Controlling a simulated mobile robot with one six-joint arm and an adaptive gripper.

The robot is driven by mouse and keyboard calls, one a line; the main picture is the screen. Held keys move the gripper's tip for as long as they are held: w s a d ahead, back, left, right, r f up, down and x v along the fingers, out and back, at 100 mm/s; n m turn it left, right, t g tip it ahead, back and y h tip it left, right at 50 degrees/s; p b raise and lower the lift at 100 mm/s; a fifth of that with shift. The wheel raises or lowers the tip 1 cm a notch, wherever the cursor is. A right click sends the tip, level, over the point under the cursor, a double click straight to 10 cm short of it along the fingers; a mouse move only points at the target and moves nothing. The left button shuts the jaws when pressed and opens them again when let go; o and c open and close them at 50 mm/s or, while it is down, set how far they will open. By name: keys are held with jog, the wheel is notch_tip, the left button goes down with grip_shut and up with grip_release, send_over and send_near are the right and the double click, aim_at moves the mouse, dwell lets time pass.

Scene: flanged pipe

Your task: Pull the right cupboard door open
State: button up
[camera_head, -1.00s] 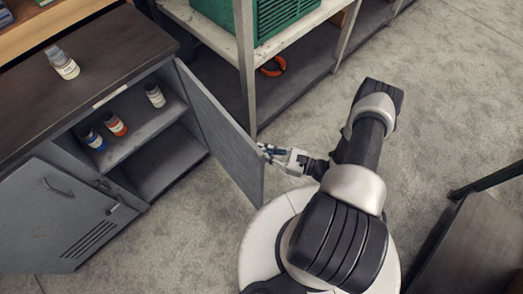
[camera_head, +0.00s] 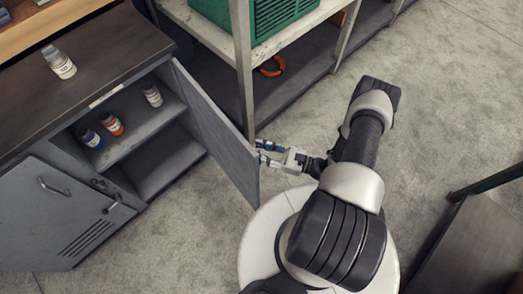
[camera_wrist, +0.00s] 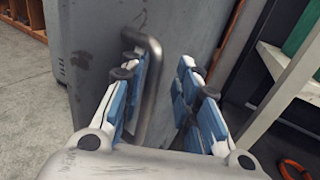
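The right cupboard door (camera_head: 215,130) is grey and stands swung wide open, showing the shelves inside. Its outer face fills the middle of the wrist view (camera_wrist: 95,50). The bent metal door handle (camera_wrist: 152,90) stands out from that face, between the two fingers of my gripper (camera_wrist: 160,75) and nearer the left one. A gap shows between the handle and the right finger. My gripper (camera_head: 262,151) is open at the outer side of the door, near its free edge; in the head view the handle is hidden.
The left cupboard door (camera_head: 58,215) is shut. Several bottles stand in and on the cupboard (camera_head: 75,92). A metal shelf unit with a green crate (camera_head: 270,18) stands close behind the open door. Clear floor (camera_head: 440,90) lies to the right; a dark table (camera_head: 470,250) is at lower right.

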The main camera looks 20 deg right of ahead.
jog(key=v, duration=1.2)
dwell(0.5)
jog(key=w+a+r+n+g+h, duration=0.2)
jog(key=r+n+g, duration=0.45)
jog(key=r, duration=0.55)
jog(key=w+a+r+n+g+h, duration=0.1)
jog(key=a+r+n+g, duration=0.2)
jog(key=r+n+g, duration=0.65)
jog(key=s+a+r+n+t+h, duration=0.2)
jog(key=s+r+n+h, duration=0.1)
jog(key=r, duration=0.3)
jog(key=s+a+r+n+t+h, duration=0.3)
jog(key=r+n, duration=0.1)
jog(key=r, duration=0.3)
jog(key=s+a+r+n+t+h, duration=0.3)
jog(key=r+h, duration=0.1)
jog(key=r, duration=0.3)
jog(key=shift+n, duration=0.3)
